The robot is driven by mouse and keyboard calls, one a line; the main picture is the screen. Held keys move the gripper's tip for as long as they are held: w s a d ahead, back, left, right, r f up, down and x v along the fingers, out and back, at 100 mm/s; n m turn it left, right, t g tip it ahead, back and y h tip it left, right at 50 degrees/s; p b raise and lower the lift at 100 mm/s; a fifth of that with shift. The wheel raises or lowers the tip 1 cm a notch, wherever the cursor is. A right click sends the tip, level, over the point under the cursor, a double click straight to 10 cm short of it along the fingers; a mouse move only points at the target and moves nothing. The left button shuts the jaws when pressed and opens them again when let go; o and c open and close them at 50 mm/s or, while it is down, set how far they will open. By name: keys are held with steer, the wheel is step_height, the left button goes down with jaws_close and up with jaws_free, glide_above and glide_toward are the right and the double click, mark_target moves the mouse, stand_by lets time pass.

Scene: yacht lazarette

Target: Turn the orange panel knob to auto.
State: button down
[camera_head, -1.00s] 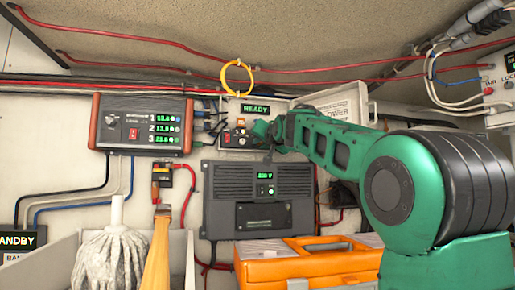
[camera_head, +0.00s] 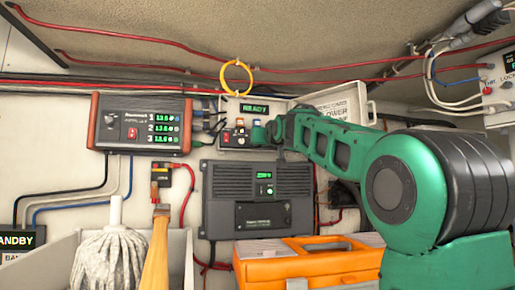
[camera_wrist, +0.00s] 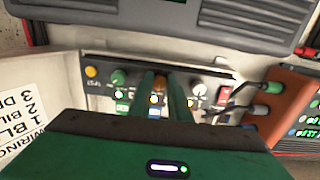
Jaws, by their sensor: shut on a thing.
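The orange knob (camera_wrist: 158,84) is on the dark strip of a small control panel, seen in the wrist view. My gripper (camera_wrist: 165,92) is shut on this knob, with one green finger on each side of it. The fingers hide part of the knob, and its pointer cannot be read. In the head view the panel (camera_head: 229,104) is on the back wall, with a lit green display (camera_head: 254,109) whose text is blurred. My gripper (camera_head: 272,132) reaches it from the right, and the knob is hard to make out there.
On the same strip are a yellow button (camera_wrist: 91,72), a green knob (camera_wrist: 118,77), a white knob (camera_wrist: 199,88) and a red switch (camera_wrist: 225,95). A white lettered cover (camera_head: 345,104) stands open at right. A yellow ring (camera_head: 250,78) hangs above the panel.

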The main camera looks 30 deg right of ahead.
steer(key=shift+a, duration=0.1)
steer(key=c, duration=1.7)
jaws_free()
steer(key=shift+o, duration=0.2)
steer(key=v, duration=1)
steer(key=shift+s, duration=0.3)
